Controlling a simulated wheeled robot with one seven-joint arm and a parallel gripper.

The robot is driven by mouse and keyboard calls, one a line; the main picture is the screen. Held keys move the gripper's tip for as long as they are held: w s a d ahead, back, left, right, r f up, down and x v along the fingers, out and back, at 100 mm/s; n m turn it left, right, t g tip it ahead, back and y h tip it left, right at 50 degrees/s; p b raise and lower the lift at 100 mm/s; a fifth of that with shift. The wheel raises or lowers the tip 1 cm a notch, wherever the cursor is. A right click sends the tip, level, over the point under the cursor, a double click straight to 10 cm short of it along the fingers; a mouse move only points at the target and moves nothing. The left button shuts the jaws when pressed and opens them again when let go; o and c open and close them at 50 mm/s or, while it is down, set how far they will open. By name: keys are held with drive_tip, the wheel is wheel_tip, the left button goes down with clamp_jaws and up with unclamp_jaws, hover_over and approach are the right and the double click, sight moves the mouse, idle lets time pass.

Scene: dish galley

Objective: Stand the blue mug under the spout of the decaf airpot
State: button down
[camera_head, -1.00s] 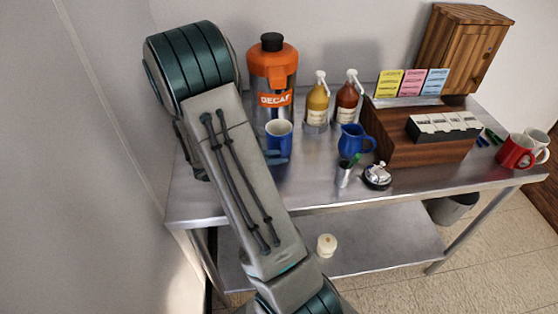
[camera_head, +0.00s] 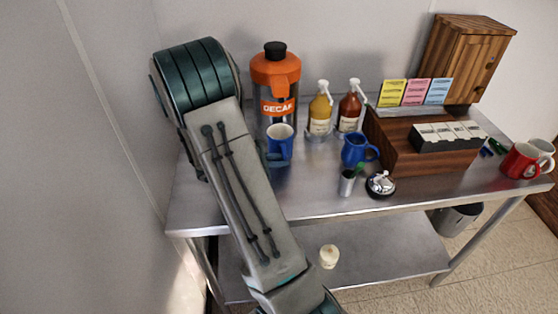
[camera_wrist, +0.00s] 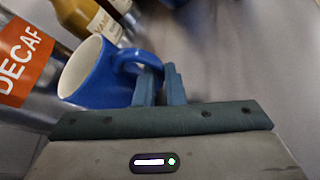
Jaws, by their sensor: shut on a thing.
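The blue mug (camera_head: 280,147) is upright in the head view, just in front of the decaf airpot (camera_head: 277,70), which has an orange top and a DECAF label. In the wrist view the mug (camera_wrist: 108,82) has its pale inside showing, and the airpot (camera_wrist: 20,65) is at the left edge. My gripper (camera_wrist: 162,80) is shut on the mug's handle; in the head view it is mostly hidden behind my arm. The airpot's spout is hard to make out. I cannot tell whether the mug's base touches the counter.
Yellow (camera_head: 320,108) and red-brown (camera_head: 350,105) pump bottles stand right of the airpot. A blue pitcher (camera_head: 355,150), a metal cup (camera_head: 347,183) and a bell (camera_head: 380,184) are further right. The wooden organizer (camera_head: 430,160) fills the right side. The front left counter is partly hidden by my arm.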

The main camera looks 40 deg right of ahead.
drive_tip(key=shift+f+b, duration=0.3)
drive_tip(key=shift+f, duration=0.05)
drive_tip(key=c, duration=1.4)
unclamp_jaws()
drive_tip(key=shift+c, duration=0.2)
drive_tip(key=b+v, duration=0.1)
drive_tip(key=v, duration=1.3)
drive_tip(key=shift+r+b, duration=0.1)
drive_tip(key=shift+b, duration=0.25)
drive_tip(key=shift+s+r, duration=0.15)
drive_tip(key=s+a+r+m+t+y, duration=0.2)
drive_tip(key=s+a+m+y, duration=0.3)
drive_tip(key=s+a+y, duration=0.1)
drive_tip(key=s+a+r+m+t+y, duration=0.3)
drive_tip(key=s+a+m+y, duration=0.2)
drive_tip(key=s, duration=0.4)
drive_tip(key=a+y, duration=0.1)
drive_tip(key=y, duration=0.1)
drive_tip(key=shift+s+a+r+t+y, duration=0.25)
drive_tip(key=shift+s+r+t+y, duration=0.05)
drive_tip(key=shift+y, duration=0.1)
